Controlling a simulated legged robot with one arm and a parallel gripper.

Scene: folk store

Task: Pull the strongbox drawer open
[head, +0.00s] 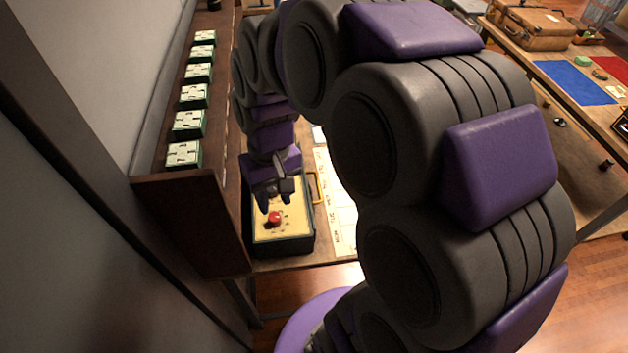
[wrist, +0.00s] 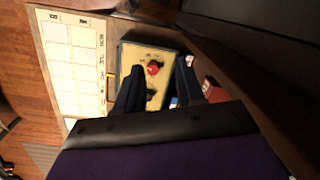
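The strongbox is likely the dark green box (head: 309,243) with a pale yellow top, at the front of the wooden table in the head view. A red knob (head: 275,217) stands on its top, and a yellow handle (head: 313,187) sticks out on its right side. In the wrist view the box (wrist: 126,55), red knob (wrist: 153,69) and handle (wrist: 110,86) show too. My gripper (head: 276,204) points down over the box top. I cannot make out the drawer.
A white chart sheet (head: 342,217) lies right of the box. A brown shelf (head: 190,207) with several green-and-white boxes stands close on the left. Another table (head: 541,60) with a suitcase (head: 533,27) and a blue mat (head: 574,82) is at the far right.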

